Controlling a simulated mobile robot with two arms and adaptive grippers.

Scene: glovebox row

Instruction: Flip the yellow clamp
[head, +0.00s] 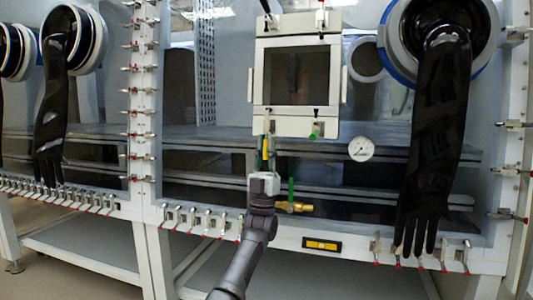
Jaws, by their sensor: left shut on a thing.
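The yellow clamp (265,148) hangs below the lower left corner of the small framed door (296,76), its handle pointing down. My left gripper (264,172) is at the lower end of this handle, shut on it. The gripper hides the handle's tip. My right gripper is not in view.
A green-handled clamp (317,130) sits under the door's lower right corner. A brass valve (296,207) with an upright green lever is close to the right of my gripper. A round gauge (361,149) and a long black glove (433,140) are further right. Several toggle clamps line the lower edge.

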